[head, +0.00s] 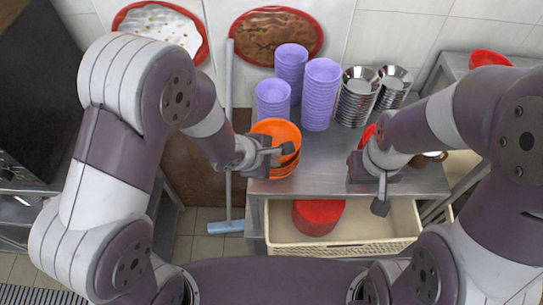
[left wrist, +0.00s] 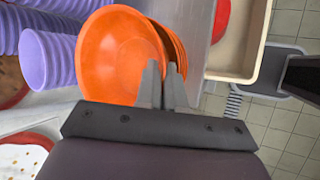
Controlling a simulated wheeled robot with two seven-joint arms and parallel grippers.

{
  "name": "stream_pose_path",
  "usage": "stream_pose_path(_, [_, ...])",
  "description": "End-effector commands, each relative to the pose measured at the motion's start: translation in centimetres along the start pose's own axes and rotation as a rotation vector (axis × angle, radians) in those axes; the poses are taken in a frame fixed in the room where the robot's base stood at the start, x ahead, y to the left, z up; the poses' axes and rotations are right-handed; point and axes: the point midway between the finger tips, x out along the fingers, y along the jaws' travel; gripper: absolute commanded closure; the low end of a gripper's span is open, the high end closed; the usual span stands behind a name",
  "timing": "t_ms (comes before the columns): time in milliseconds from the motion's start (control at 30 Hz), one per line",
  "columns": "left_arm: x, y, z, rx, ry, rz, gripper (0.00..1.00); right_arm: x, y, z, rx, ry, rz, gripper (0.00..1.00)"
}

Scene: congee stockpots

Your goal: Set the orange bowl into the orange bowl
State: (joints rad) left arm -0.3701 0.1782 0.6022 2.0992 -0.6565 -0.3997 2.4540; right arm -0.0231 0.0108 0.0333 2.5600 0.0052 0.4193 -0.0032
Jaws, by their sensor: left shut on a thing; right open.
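An orange bowl (head: 275,128) is at the left end of the steel table, with its rim between the fingers of my left gripper (head: 283,152). My left gripper is shut on it. The held bowl (left wrist: 115,55) shows its inside in the left wrist view. More orange bowls (head: 285,173) are nested in a stack just below it. Their rims (left wrist: 172,42) show beside the held bowl in the left wrist view. I cannot tell whether the held bowl touches the stack. My right gripper (head: 381,198) is open and empty above the table's front edge.
Lilac bowl stacks (head: 322,95) stand close behind the orange bowls, with steel bowl stacks (head: 357,97) to their right.

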Motion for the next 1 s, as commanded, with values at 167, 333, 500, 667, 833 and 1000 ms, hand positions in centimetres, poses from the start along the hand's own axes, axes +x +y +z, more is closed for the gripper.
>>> stream_pose_path(167, [0.0,0.0,0.0,0.000,0.000,0.001,1.00,0.0,0.0,0.0,0.000,0.000,0.000,0.57])
stream_pose_path(333, [0.0,0.0,0.0,0.000,0.000,0.000,0.62,0.0,0.0,0.0,0.000,0.000,0.000,0.57])
stream_pose_path(500, [0.0,-0.1,0.0,0.000,0.001,-0.001,0.62,0.0,0.0,0.0,0.000,0.000,0.000,0.57])
stream_pose_path(667, [-0.7,0.1,0.0,-0.001,0.001,0.001,0.62,-0.1,0.0,0.0,0.000,0.000,0.000,0.57])
stream_pose_path(833, [-3.9,0.2,0.1,-0.001,0.001,0.004,0.62,-0.8,0.0,-0.1,0.000,0.000,0.000,0.57])
stream_pose_path(1000, [-8.4,0.1,0.0,0.002,0.000,0.007,0.62,-1.0,0.0,-0.1,0.000,0.000,0.000,0.57])
